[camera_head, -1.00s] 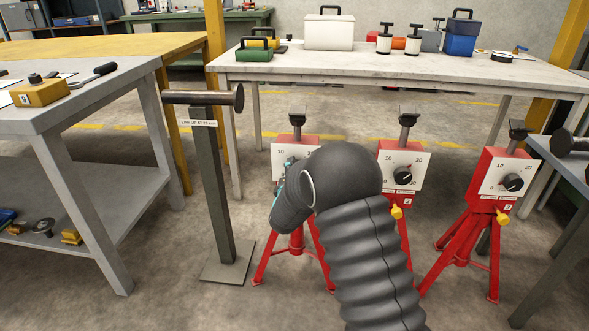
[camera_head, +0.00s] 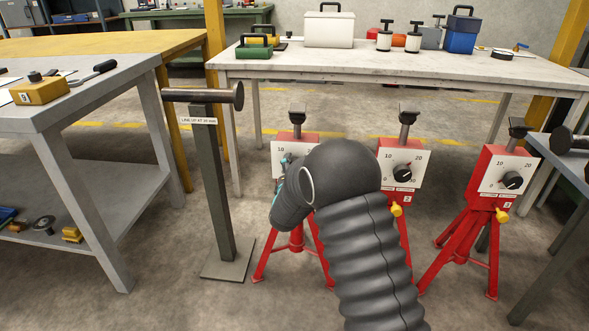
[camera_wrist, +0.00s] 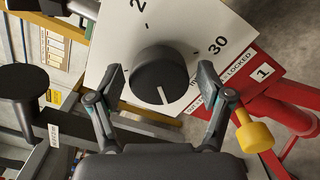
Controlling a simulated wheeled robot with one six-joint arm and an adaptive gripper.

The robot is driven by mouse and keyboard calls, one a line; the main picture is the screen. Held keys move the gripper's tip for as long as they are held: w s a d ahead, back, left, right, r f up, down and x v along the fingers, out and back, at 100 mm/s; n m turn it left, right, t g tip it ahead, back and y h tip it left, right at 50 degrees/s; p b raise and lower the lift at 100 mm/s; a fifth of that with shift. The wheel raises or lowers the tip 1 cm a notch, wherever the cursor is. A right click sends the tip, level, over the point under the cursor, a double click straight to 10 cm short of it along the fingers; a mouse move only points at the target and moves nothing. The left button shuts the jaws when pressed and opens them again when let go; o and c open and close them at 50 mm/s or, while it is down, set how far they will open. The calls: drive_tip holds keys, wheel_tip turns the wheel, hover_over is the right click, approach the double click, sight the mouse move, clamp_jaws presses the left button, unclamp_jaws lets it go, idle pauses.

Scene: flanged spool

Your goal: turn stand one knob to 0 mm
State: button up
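In the wrist view the black round knob (camera_wrist: 160,72) of stand one sits on its white dial plate (camera_wrist: 105,42). Its white pointer line points down in that picture. The "30" and part of another number show; the 0 mark is not visible. My gripper (camera_wrist: 161,84) is open, with one finger on each side of the knob and gaps between. In the head view my gripper (camera_head: 281,170) is in front of stand one (camera_head: 297,240), and my wrist hides its knob. The label "1" (camera_wrist: 264,72) and the yellow lever knob (camera_wrist: 254,137) lie right of the fingers.
Stand two's knob (camera_head: 403,171) and stand three's knob (camera_head: 513,180) are to the right. A grey post with a bar (camera_head: 205,97) stands left of stand one. A white-topped table (camera_head: 350,66) is behind, and a grey bench (camera_head: 140,64) is at left.

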drive_tip(key=s, duration=1.2)
drive_tip(key=shift+a, duration=0.2)
